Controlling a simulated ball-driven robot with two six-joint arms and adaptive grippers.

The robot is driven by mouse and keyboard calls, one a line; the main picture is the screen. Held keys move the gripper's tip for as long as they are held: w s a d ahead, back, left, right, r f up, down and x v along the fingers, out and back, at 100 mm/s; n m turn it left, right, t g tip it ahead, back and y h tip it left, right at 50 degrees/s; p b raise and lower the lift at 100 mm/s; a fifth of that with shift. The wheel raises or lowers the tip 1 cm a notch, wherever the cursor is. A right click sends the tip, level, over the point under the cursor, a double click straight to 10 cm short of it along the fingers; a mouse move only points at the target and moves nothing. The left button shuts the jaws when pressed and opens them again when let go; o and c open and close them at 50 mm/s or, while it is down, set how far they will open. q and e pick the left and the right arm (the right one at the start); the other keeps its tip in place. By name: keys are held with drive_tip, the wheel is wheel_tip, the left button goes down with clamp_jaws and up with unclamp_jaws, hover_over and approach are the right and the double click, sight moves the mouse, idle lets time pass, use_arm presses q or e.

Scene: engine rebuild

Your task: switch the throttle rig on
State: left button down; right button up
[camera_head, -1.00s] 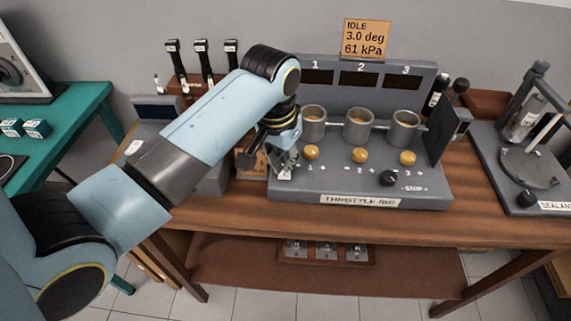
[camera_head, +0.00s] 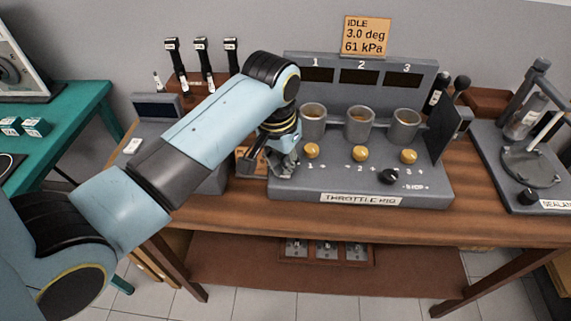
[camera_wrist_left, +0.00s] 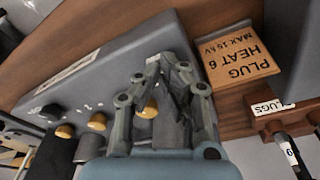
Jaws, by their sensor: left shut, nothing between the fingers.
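The grey throttle rig (camera_head: 330,188) stands on the wooden bench, its name label on the front edge. Three dark display windows sit above three grey cups. Three yellow knobs (camera_head: 361,153) and one black knob (camera_head: 389,177) are on its sloped deck. My left gripper (camera_head: 283,170) is shut and empty, pointing down over the deck's left end, left of the first yellow knob. In the left wrist view the fingertips (camera_wrist_left: 164,64) are over the deck's end. The deck under the fingers is hidden, so contact cannot be told. My right gripper is out of view.
An orange sign (camera_head: 367,37) above the rig reads IDLE, 3.0 deg, 61 kPa. A plug heat card (camera_wrist_left: 240,62) lies beside the rig's left end. A rack of black-handled tools (camera_head: 201,72) stands behind my arm. A sealant stand (camera_head: 520,165) is at right.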

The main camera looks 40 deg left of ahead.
use_arm(q)
drive_tip(key=shift+f, duration=0.2)
wheel_tip(320, 180, up, 3)
drive_tip(key=shift+f+p, duration=0.2)
drive_tip(key=shift+p, duration=0.8)
drive_tip(key=shift+r, duration=2.2)
